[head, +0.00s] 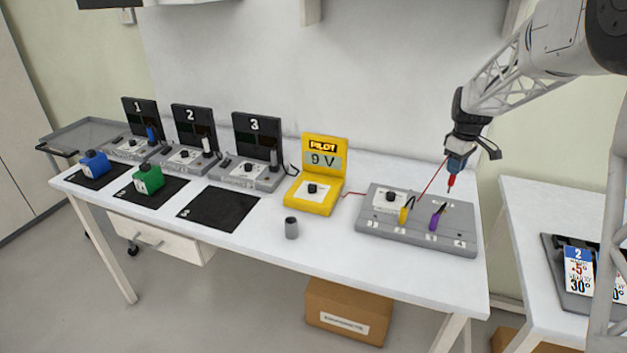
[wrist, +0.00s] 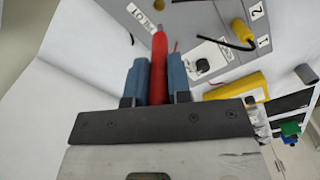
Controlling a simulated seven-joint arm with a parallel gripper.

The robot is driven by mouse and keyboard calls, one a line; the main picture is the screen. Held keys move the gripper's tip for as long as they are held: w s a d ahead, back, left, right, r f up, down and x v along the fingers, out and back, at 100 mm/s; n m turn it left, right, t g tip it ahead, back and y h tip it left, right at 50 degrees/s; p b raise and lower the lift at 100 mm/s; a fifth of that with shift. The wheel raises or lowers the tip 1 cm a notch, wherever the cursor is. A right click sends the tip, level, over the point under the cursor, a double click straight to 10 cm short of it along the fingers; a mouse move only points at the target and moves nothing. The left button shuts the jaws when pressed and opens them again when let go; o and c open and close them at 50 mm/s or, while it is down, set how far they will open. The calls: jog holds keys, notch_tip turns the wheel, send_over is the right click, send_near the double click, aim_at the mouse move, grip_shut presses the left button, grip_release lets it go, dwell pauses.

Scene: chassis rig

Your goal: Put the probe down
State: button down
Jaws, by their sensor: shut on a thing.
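My gripper (head: 456,163) is above the right part of the grey panel (head: 375,232) in the head view. It is shut on the red probe (head: 451,181), which points down with its dark tip above the panel. In the wrist view the probe (wrist: 159,68) sits between the two blue fingers of my gripper (wrist: 158,80). A thin red lead (head: 432,181) runs from the probe area down toward the panel. The probe's tip looks clear of the panel; the exact gap is hard to tell. No separate probe holder can be made out.
A yellow plug (head: 404,216) and a purple plug (head: 434,223) with dark leads stand on the panel. The yellow PILOT meter (head: 313,193) reads 9 V. A grey cup (head: 291,228) stands in front of it. The table front (head: 330,247) is clear.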

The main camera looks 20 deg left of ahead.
jog(key=s+a+n, duration=0.2)
jog(key=s+a, duration=0.2)
jog(key=a, duration=0.8)
jog(key=s+a+n, duration=0.2)
jog(key=s+a, duration=0.3)
jog(key=a, duration=0.6)
jog(key=n, duration=0.5)
send_over(291, 228)
jog(key=w, duration=0.2)
jog(key=shift+s+a+r, duration=0.2)
jog(key=shift+a+r, duration=0.15)
notch_tip(291, 228, down, 6)
jog(key=shift+f, duration=0.15)
jog(key=shift+f, duration=0.1)
jog(key=shift+f, duration=1.75)
jog(key=shift+f, duration=0.1)
